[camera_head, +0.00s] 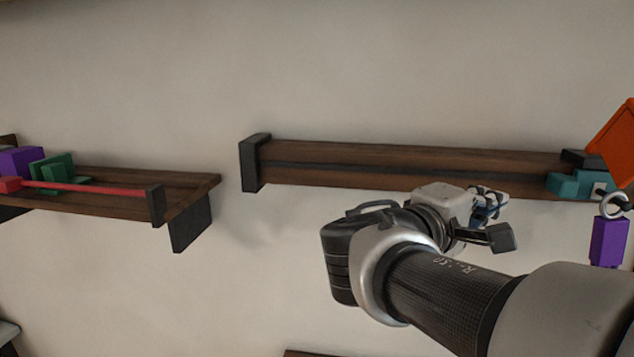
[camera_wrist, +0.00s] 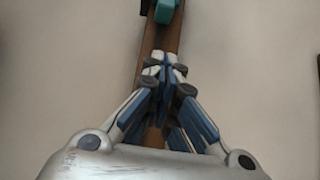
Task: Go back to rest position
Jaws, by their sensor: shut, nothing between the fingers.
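My gripper (camera_head: 492,207) is in front of the right wooden rail in the head view, pointing to the right. In the wrist view my gripper (camera_wrist: 165,66) has its blue-padded fingers together and holds nothing. The right rail (camera_head: 410,163) is a dark brown board on the wall with a black end block (camera_head: 253,163) at its left. A teal block (camera_head: 567,184) sits at its right end, and a teal piece (camera_wrist: 165,10) shows beyond the fingertips in the wrist view. The lower middle of the rail is partly hidden by my gripper.
A left wooden shelf (camera_head: 130,198) carries a red rod (camera_head: 95,188), a green block (camera_head: 55,169) and a purple block (camera_head: 20,160). An orange panel (camera_head: 612,143) and a hanging purple block (camera_head: 609,241) are at the far right. The wall between shelf and rail is bare.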

